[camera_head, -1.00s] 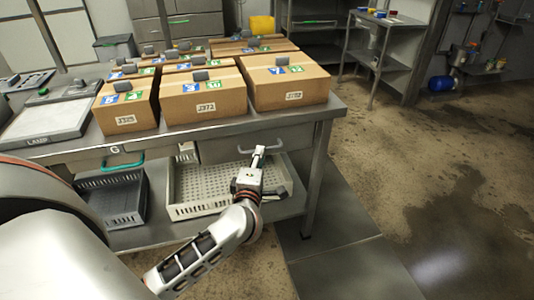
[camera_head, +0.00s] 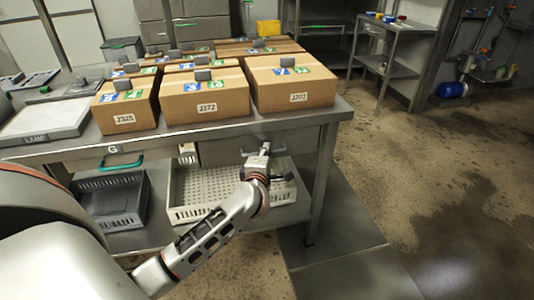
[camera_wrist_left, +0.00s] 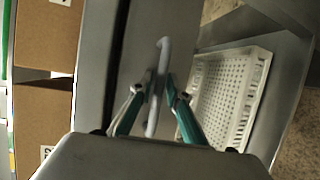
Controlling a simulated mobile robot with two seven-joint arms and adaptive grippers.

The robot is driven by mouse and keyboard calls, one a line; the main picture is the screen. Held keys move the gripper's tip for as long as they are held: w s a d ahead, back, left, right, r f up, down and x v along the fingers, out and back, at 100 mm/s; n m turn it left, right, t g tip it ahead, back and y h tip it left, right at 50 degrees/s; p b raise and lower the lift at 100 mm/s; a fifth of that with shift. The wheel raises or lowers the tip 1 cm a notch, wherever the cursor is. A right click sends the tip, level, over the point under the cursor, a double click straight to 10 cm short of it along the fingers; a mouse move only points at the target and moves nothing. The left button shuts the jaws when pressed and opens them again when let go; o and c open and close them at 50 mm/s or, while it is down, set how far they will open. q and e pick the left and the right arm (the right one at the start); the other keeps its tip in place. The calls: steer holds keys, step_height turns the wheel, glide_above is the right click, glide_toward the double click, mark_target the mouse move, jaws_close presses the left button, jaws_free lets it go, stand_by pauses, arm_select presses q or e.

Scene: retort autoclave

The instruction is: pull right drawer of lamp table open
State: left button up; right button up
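The lamp table (camera_head: 75,150) is a steel table with a lower shelf, on the left and middle of the head view. Its right drawer (camera_head: 222,151) sits under the top and looks closed, with a grey bar handle (camera_head: 279,152). My left gripper (camera_head: 264,150) is at this handle. In the left wrist view the handle (camera_wrist_left: 163,52) runs between the two fingers of the gripper (camera_wrist_left: 156,88). The fingers look apart, with small gaps beside the bar. The drawer front (camera_wrist_left: 125,70) lies just beyond them. My right gripper is not in view.
Several cardboard boxes (camera_head: 205,97) stand on the table top. A white crate (camera_head: 185,213) and a dark crate (camera_head: 110,205) are on the lower shelf. A green handle (camera_head: 120,163) is on the left drawer. Floor to the right (camera_head: 400,170) is clear.

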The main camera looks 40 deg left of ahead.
arm_select(q)
jaws_close()
steer(key=s+d+p, duration=0.9)
steer(key=s+d, duration=1)
steer(key=d, duration=0.3)
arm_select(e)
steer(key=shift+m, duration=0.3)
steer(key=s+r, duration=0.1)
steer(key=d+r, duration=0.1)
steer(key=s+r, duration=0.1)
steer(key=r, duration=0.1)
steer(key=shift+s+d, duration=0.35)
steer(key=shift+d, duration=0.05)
arm_select(q)
steer(key=shift+d, duration=0.1)
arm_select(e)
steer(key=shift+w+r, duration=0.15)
